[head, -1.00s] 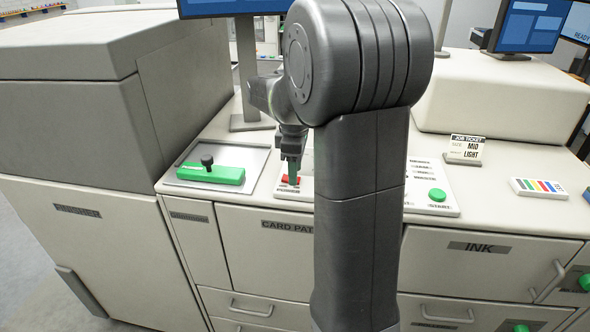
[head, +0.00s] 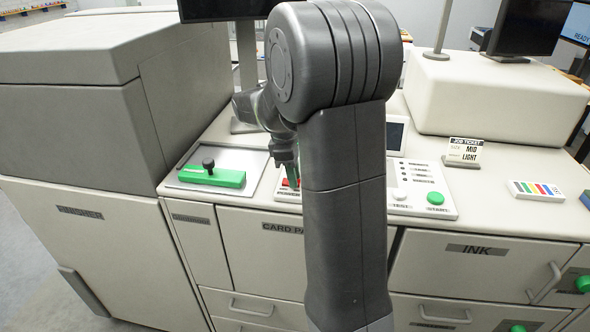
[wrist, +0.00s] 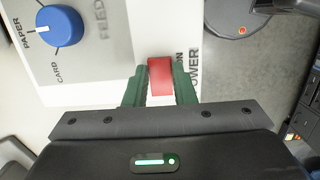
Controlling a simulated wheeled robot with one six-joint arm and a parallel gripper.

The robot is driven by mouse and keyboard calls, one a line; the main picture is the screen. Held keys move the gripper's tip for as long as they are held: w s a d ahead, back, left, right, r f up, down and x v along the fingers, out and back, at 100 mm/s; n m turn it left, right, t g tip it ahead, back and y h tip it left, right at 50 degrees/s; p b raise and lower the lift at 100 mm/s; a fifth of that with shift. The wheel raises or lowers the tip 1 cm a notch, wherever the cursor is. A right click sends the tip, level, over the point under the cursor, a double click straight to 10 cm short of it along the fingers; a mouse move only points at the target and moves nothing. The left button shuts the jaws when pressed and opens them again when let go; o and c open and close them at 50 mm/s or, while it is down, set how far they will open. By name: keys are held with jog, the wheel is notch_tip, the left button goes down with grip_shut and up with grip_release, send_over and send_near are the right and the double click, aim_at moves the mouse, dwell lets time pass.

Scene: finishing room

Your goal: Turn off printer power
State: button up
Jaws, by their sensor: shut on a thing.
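The red power switch (wrist: 160,76) sits on the white control panel (wrist: 95,80), next to printed lettering that reads ON and POWER. My gripper (wrist: 161,84) has its two green fingers on either side of the switch, closed on it. In the head view the gripper (head: 290,172) is low over the panel's left end, and a bit of the red switch (head: 282,184) shows beside my arm. My arm hides most of the panel's middle. The printer's monitors, one at the top left (head: 225,9) and one at the right (head: 526,28), are dark.
A blue PAPER/CARD knob (wrist: 60,27) is near the switch. A green lever block with a black knob (head: 212,177) lies left of the gripper. A green START button (head: 435,198) is to the right. A job ticket (head: 463,151) stands farther right. A far-right screen (head: 577,30) reads READY.

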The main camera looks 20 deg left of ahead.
jog(key=shift+a+h+p, duration=0.2)
jog(key=shift+h+p, duration=0.1)
jog(key=shift+h, duration=0.3)
jog(key=o, duration=1)
jog(key=shift+r, duration=0.1)
jog(key=v, duration=0.6)
jog(key=b+v, duration=0.1)
jog(key=v, duration=0.6)
jog(key=shift+s+r, duration=0.25)
jog(key=shift+r, duration=0.1)
